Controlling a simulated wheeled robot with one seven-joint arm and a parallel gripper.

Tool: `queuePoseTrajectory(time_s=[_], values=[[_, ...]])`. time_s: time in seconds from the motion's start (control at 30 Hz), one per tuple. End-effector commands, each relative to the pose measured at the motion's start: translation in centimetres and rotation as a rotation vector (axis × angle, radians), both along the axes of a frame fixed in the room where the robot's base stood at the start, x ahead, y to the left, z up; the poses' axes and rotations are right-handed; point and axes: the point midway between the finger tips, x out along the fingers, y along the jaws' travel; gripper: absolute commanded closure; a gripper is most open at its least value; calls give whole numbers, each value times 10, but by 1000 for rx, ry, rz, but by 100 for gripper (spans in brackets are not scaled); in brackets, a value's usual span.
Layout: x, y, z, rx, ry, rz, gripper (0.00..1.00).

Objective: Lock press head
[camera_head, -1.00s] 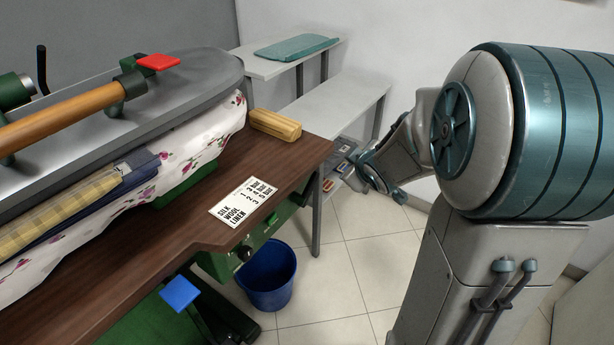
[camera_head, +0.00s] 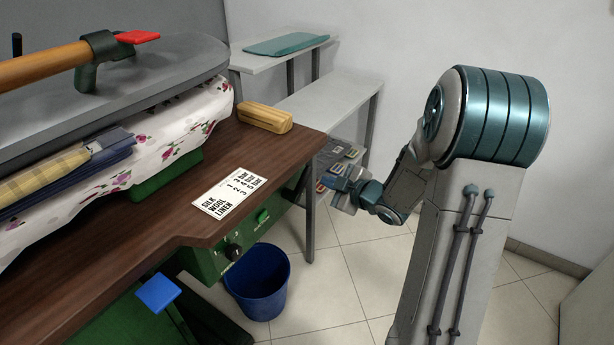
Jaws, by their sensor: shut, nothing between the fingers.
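The press head (camera_head: 190,70) is a grey padded plate at the upper left. A wooden handle bar (camera_head: 40,66) runs along the head, held in a green bracket with a red lever tab (camera_head: 137,37). A blue pedal (camera_head: 157,292) sticks out below the table. My gripper (camera_head: 338,190) is shut and empty. It hangs low to the right of the table's far corner, well apart from the press.
A wooden block (camera_head: 265,117) and a fabric setting card (camera_head: 230,192) lie on the brown table (camera_head: 205,226). A green control box with a knob (camera_head: 234,252) sits under its edge. A blue bin (camera_head: 258,283) stands on the floor. White shelves (camera_head: 325,95) stand behind.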

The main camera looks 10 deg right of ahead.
Motion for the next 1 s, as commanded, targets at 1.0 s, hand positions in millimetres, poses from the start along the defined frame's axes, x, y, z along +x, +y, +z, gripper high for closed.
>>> queuePoseTrajectory(time_s=[1.0], values=[[84, 44, -33, -1, 1, -1, 100]])
